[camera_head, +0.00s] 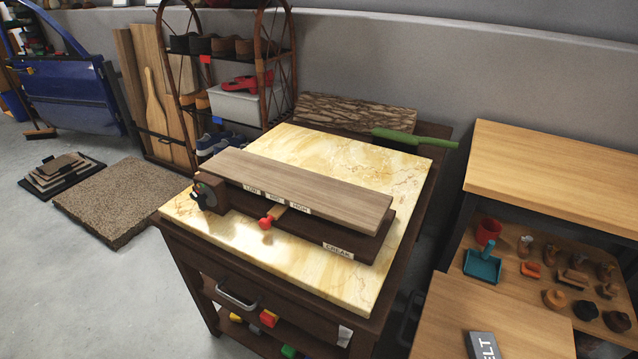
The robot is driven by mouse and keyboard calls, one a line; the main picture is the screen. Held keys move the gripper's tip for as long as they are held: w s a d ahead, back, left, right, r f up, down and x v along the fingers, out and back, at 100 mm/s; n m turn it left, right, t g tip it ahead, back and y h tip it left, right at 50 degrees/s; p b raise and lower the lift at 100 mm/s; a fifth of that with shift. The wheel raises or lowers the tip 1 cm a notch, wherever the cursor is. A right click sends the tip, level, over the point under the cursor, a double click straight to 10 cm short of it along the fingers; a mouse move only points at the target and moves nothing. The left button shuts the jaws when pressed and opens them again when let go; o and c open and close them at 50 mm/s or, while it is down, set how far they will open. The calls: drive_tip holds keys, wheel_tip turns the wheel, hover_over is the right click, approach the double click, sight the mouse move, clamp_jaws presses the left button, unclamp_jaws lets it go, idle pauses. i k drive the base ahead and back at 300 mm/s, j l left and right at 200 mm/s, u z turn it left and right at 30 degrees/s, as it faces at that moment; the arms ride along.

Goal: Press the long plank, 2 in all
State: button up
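The long plank (305,186) is a grey-brown board lying along the top of a dark wooden base (335,232) on the marble-topped table. The labels LOW, MID and HIGH run along the front edge. A red-tipped wooden peg (269,216) sticks out in front, and a CREAK label (338,250) is at the base's right front. The plank's right end stands above the base with a gap beneath. My gripper is not in view.
The yellowish marble tabletop (290,268) has bare room around the device. A log (355,113) and a green rod-like object (400,138) lie at its back. A rack (225,60) stands behind left, wooden benches (560,165) to the right. Floor at left is partly clear.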

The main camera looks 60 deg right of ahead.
sight(356, 207)
drive_tip(key=j+z, duration=0.1)
drive_tip(key=z, duration=1.85)
